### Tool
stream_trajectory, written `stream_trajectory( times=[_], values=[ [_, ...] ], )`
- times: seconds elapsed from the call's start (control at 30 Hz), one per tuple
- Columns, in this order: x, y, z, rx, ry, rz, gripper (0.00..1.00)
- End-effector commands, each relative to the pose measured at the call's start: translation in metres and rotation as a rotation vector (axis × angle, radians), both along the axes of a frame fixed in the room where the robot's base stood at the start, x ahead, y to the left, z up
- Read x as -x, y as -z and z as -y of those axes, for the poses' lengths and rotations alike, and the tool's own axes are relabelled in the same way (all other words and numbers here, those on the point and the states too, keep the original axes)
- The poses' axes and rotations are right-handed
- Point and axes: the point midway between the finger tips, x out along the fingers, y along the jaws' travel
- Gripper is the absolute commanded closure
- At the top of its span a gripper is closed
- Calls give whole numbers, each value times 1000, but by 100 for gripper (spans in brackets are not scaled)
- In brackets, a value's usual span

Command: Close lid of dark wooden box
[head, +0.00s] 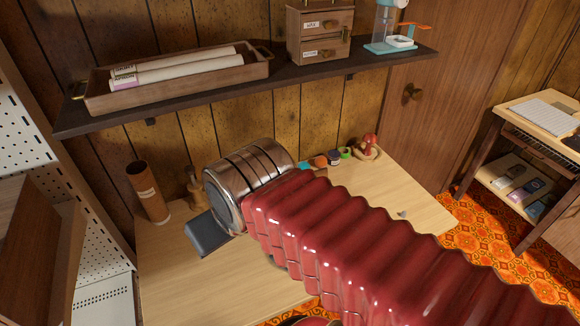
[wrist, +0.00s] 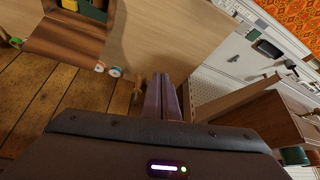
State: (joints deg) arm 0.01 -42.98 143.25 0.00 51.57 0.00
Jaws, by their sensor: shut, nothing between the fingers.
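A dark wooden box (wrist: 92,12) shows at the top left of the wrist view, cut by the picture edge. It is open, with green and yellow things inside. A broad brown panel (wrist: 62,38), which looks like its raised lid, stands on the wall side. In the head view my arm hides most or all of the box. My gripper (wrist: 161,82) is shut and empty, over the light wooden table (wrist: 165,35). It is apart from the box, to its lower right in the wrist view. Its fingertips are hidden in the head view.
A cardboard tube (head: 148,195) and a wooden spindle (head: 194,188) stand at the table's left. Small coloured rolls (head: 333,157) and a red pincushion (head: 369,146) are at the back. A dark shelf (head: 240,79) hangs above. Shelving with a pegboard (head: 100,260) borders the left side.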

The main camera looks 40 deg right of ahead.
Motion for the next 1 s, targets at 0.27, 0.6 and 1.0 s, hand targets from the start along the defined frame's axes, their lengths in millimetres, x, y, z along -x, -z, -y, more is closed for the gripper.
stream_trajectory(
  times=[0.27,0.6,1.0],
  values=[
    [-8,-4,6,4,12,-13,100],
    [-54,-17,48,19,86,-94,100],
    [-109,-13,139,11,181,-204,100]
  ],
)
